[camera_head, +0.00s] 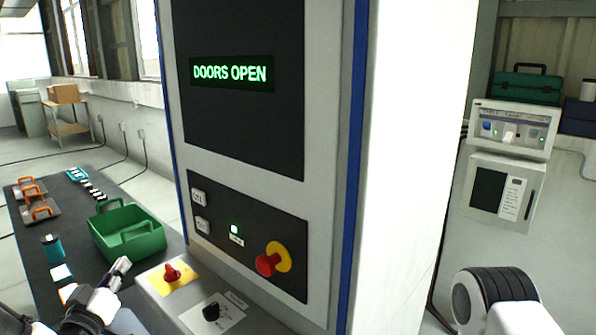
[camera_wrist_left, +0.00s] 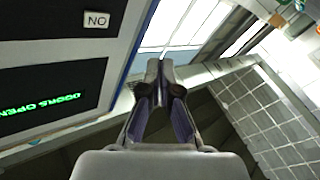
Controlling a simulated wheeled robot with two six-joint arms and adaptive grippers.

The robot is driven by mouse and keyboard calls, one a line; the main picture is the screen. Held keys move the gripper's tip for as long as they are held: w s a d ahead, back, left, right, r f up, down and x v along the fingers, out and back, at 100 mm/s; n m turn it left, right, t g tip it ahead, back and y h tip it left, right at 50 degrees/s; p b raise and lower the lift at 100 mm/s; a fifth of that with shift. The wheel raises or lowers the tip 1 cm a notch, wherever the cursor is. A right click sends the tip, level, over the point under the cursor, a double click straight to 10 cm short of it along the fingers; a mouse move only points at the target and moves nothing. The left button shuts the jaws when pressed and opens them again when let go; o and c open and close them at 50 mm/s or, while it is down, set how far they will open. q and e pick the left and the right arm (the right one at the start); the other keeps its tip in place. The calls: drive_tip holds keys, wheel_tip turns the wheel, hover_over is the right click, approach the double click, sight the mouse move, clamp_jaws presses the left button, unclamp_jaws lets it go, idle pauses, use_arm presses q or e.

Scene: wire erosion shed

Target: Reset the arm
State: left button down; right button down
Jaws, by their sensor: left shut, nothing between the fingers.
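My left gripper (camera_head: 122,265) is low at the left of the head view, in front of the machine's control panel and near the green crate. Its fingers are together with nothing between them. The left wrist view shows the same closed fingers (camera_wrist_left: 160,72), with the panel's dark screen to their left. My right arm shows only as a white and black link at the lower right of the head view. Its gripper is out of the picture.
The control panel (camera_head: 250,240) has a red emergency knob (camera_head: 267,264) and a screen reading DOORS OPEN (camera_head: 232,73). A red switch (camera_head: 172,273) and black knob (camera_head: 211,310) sit below. The green crate (camera_head: 151,238) stands on a dark table (camera_head: 75,220) with orange-handled tools.

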use_arm(q)
drive_tip(key=s+d+f+m+g+h, duration=0.1)
drive_tip(key=s+d+f+g, duration=0.35)
drive_tip(key=f, duration=0.55)
drive_tip(key=s+d+f+m+g+b, duration=0.1)
drive_tip(key=s+d+f+g, duration=0.4)
drive_tip(key=f, duration=0.6)
drive_tip(key=s+d+f+m+g+h, duration=0.1)
drive_tip(key=s+d+f+m, duration=0.15)
drive_tip(key=s+f, duration=0.55)
drive_tip(key=s+f+g+y, duration=0.1)
drive_tip(key=s+f+g, duration=0.3)
drive_tip(key=s, duration=0.5)
drive_tip(key=s+f+g+y, duration=0.1)
drive_tip(key=s+f+g, duration=0.4)
drive_tip(key=s, duration=0.4)
drive_tip(key=shift+s+f, duration=0.15)
drive_tip(key=shift+s, duration=0.1)
drive_tip(key=shift+n, duration=0.25)
